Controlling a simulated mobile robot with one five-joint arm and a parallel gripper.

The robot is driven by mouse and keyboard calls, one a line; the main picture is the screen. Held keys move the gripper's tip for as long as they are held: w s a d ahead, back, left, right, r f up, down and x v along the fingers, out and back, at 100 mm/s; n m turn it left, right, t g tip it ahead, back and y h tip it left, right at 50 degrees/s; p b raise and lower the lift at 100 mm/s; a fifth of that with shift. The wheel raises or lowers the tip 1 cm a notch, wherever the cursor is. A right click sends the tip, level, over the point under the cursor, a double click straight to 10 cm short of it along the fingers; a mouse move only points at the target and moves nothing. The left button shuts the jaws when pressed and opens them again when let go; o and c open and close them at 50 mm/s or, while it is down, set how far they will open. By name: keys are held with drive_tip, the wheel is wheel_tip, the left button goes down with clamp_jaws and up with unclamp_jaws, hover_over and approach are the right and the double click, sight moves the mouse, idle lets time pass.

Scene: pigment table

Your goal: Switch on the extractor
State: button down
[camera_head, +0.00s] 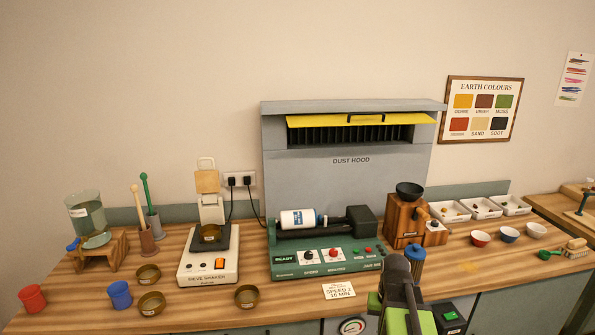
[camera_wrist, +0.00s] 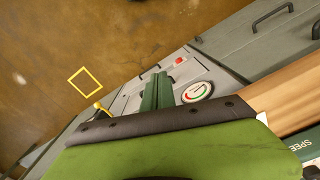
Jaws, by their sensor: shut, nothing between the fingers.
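The dust hood (camera_head: 345,165) stands at the back of the bench, with a yellow flap over its dark grille. A black box with a green rocker (camera_head: 450,316) is at the front edge, right of my arm. A round gauge (camera_head: 352,327) sits on the bench front; it also shows in the wrist view (camera_wrist: 197,92), near a small red part (camera_wrist: 181,60) and a yellow-ended lever (camera_wrist: 100,107). Which control is the extractor's I cannot tell. My gripper (camera_wrist: 157,85) is shut and empty, its green fingers left of the gauge in the wrist view.
The green jar mill (camera_head: 325,262) and a speed card (camera_head: 338,291) are on the bench near my arm. A wooden grinder (camera_head: 405,220) stands behind it. The sieve shaker (camera_head: 208,258) and several cups are at left. Bare floor (camera_wrist: 80,40) lies beyond the bench front.

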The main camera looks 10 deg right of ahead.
drive_tip(key=a+n, duration=0.4)
drive_tip(key=a, duration=1.4)
drive_tip(key=shift+s, duration=0.45)
